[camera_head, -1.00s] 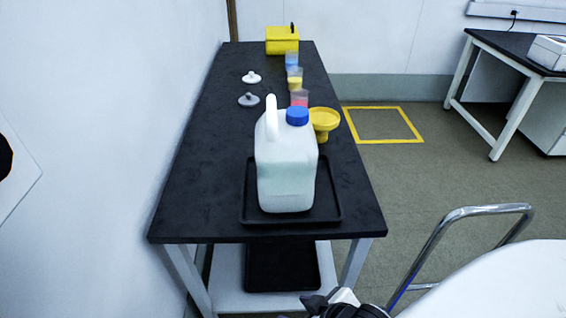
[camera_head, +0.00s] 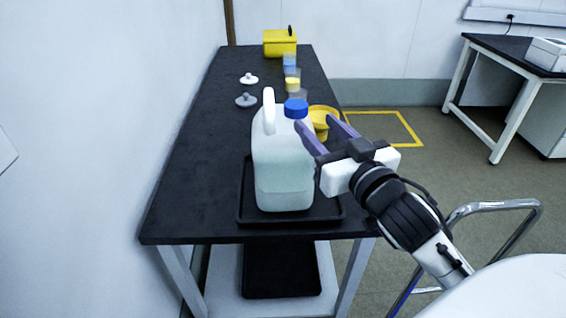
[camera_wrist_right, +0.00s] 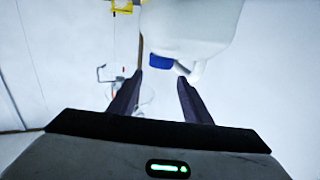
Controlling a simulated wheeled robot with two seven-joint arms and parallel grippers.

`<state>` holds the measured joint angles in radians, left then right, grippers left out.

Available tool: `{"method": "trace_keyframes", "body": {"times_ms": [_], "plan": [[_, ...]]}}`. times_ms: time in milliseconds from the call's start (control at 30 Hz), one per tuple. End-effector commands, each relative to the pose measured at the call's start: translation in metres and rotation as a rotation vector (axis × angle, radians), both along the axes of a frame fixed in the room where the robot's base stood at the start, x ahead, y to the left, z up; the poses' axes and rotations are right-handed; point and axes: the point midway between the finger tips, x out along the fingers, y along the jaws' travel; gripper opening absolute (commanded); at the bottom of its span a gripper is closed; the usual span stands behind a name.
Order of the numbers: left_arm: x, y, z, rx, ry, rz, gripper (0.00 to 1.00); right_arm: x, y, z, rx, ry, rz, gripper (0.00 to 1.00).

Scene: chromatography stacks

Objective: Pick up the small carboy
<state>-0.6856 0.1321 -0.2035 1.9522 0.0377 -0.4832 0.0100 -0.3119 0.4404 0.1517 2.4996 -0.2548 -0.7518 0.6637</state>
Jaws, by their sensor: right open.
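The small carboy (camera_head: 284,170) is a translucent white jug with a blue cap (camera_head: 296,108) and a white handle (camera_head: 269,112). It stands upright in a black tray (camera_head: 328,213) at the near end of the black bench. My right gripper (camera_head: 320,128) is open and empty, in front of or beside the carboy's upper right side. In the right wrist view the open fingers (camera_wrist_right: 158,88) point toward the carboy (camera_wrist_right: 190,28), its blue cap (camera_wrist_right: 161,62) and its handle (camera_wrist_right: 190,72). Whether a finger touches the carboy, I cannot tell. My left gripper is out of view.
A yellow funnel (camera_head: 322,113) stands behind the carboy. Small beakers of coloured liquid (camera_head: 292,84), two stoppers (camera_head: 248,79) and a yellow box (camera_head: 279,43) lie farther back. A wall runs along the left. The bench's left side is clear.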

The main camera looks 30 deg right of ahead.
Motion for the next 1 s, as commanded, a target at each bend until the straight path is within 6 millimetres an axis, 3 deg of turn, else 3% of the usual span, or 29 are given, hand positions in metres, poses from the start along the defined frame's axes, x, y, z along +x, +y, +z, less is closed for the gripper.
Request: {"method": "trace_keyframes", "body": {"times_ms": [33,133,200,300,467,733,1000], "plan": [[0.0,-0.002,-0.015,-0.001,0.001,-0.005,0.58,0.005,0.0,-0.006,-0.006,-0.007,0.002,0.44],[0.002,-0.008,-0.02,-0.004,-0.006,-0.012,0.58,0.011,-0.002,-0.006,-0.009,-0.002,0.001,0.44],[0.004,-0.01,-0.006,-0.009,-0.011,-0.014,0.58,0.022,-0.005,0.0,-0.005,0.004,-0.001,0.44],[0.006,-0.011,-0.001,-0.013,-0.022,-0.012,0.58,0.032,-0.007,0.0,-0.005,0.004,-0.001,0.44],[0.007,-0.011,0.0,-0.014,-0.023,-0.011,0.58,0.042,-0.009,-0.001,-0.005,0.005,-0.001,0.44],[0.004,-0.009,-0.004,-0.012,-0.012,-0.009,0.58,0.08,-0.016,-0.002,-0.006,0.006,-0.002,0.44],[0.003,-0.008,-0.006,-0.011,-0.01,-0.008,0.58,0.087,-0.017,-0.004,-0.004,0.008,-0.001,0.44]]}}
